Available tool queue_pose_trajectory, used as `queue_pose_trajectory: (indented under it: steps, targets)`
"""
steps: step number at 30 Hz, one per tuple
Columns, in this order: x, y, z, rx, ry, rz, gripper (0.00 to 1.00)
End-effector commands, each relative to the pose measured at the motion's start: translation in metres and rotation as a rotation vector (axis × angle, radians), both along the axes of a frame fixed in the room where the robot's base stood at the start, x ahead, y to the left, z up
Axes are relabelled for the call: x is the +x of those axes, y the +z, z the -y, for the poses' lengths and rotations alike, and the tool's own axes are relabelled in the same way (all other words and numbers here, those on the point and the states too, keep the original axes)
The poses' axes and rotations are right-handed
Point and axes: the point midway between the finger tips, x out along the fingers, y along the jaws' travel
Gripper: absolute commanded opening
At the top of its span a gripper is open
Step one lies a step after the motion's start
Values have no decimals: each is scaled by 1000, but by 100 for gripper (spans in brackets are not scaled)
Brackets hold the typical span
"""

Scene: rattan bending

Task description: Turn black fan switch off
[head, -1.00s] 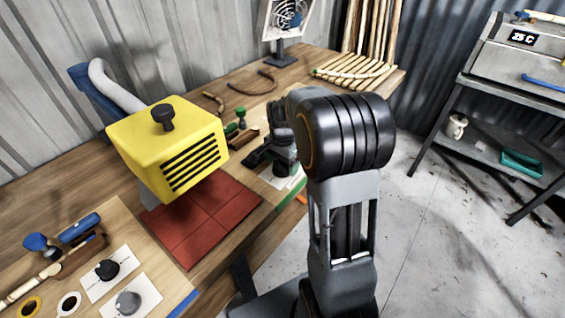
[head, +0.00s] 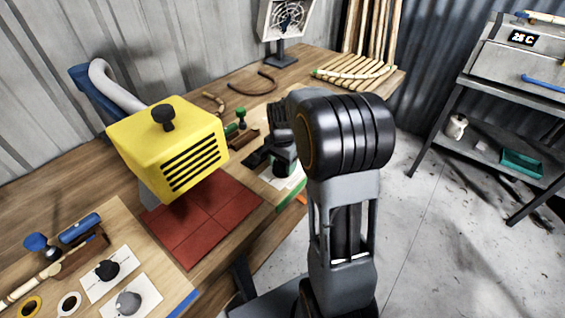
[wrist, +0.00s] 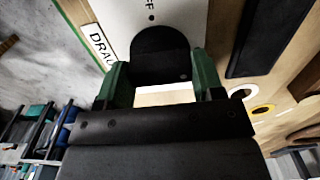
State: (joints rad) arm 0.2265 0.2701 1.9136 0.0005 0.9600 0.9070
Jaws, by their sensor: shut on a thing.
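The black fan switch (wrist: 163,45) is a dark rounded knob on a white plate (wrist: 188,12) with letters ending in "FF" and a black dot, in the wrist view. My gripper (wrist: 161,80) has its green fingers on either side of the knob and is shut on it. In the head view my gripper (head: 282,163) is low over a white plate (head: 290,181) at the bench's front edge, and my arm hides part of it. The fan (head: 287,18) stands at the back of the bench in a pale square frame.
A yellow vented box (head: 168,145) stands above red tiles (head: 205,222) left of my gripper. A black knob (head: 107,270) and a grey knob (head: 128,302) sit on white cards at front left. Bent rattan pieces (head: 253,83) lie behind. Grey shelving (head: 480,150) stands right.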

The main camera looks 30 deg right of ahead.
Motion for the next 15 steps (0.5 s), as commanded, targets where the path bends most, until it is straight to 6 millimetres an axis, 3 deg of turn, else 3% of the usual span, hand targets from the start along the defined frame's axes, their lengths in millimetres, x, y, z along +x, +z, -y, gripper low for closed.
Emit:
queue_pose_trajectory:
  steps: [8, 15]
  targets:
    - [1, 1, -1, -2, 127, 4, 38]
    - [1, 2, -1, -3, 343, 5, 38]
